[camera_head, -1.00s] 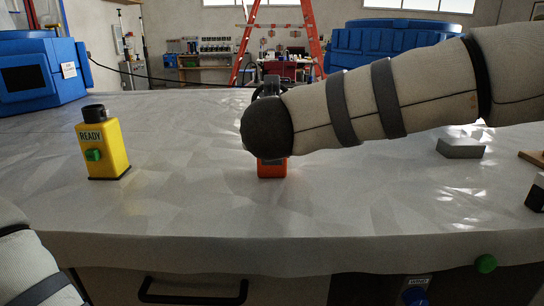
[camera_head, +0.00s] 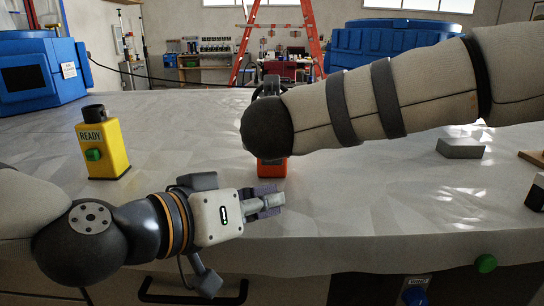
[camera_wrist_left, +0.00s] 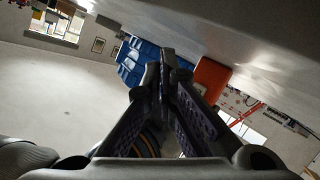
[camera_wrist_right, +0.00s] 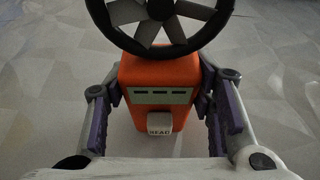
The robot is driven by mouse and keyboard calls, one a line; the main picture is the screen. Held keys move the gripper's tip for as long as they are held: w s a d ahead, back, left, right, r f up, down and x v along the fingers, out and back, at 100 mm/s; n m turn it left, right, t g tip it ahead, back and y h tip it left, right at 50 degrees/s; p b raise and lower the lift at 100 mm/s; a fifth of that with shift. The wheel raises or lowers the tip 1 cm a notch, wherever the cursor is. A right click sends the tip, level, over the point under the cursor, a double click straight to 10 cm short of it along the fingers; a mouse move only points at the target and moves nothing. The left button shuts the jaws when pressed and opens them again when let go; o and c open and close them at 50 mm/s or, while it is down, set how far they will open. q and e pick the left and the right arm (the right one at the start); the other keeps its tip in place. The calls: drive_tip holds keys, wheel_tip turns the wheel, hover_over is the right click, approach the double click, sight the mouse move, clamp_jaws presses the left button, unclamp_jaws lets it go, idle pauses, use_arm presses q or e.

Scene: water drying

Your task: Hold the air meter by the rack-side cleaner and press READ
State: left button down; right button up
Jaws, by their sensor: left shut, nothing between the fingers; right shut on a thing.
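The orange air meter (camera_wrist_right: 160,75) has a dark fan wheel on top, a small display and a white READ button (camera_wrist_right: 159,125). My right gripper (camera_wrist_right: 165,112) is shut on its sides. In the head view, my right arm hides most of the meter (camera_head: 271,168). My left gripper (camera_head: 278,202) is shut and empty, in front of the meter and apart from it. The left wrist view shows the left fingers (camera_wrist_left: 167,65) close together, with the orange meter (camera_wrist_left: 210,78) beyond them. Blue machines stand at the back left (camera_head: 40,72) and back right (camera_head: 385,48); I cannot tell which is the rack-side cleaner.
A yellow box (camera_head: 113,160) marked READY, with a green button, stands on the left of the grey-white counter (camera_head: 350,215). A grey block (camera_head: 460,148) lies at the right. A green knob (camera_head: 486,263) and a blue knob (camera_head: 415,296) sit on the counter's front.

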use_arm(q)
drive_tip(key=shift+w, duration=4.4)
drive_tip(key=shift+w, duration=0.1)
drive_tip(key=shift+w+f, duration=0.1)
drive_tip(key=shift+w, duration=0.25)
drive_tip(key=shift+w+a+r, duration=0.1)
drive_tip(key=shift+w+r, duration=0.3)
drive_tip(key=shift+w, duration=0.45)
use_arm(e)
drive_tip(key=shift+s+a+f, duration=0.15)
drive_tip(key=shift+a+f, duration=0.05)
drive_tip(key=shift+f, duration=0.1)
use_arm(q)
drive_tip(key=shift+s, duration=0.15)
drive_tip(key=shift+s+r, duration=0.15)
drive_tip(key=shift+s, duration=0.75)
use_arm(e)
drive_tip(key=shift+d, duration=0.15)
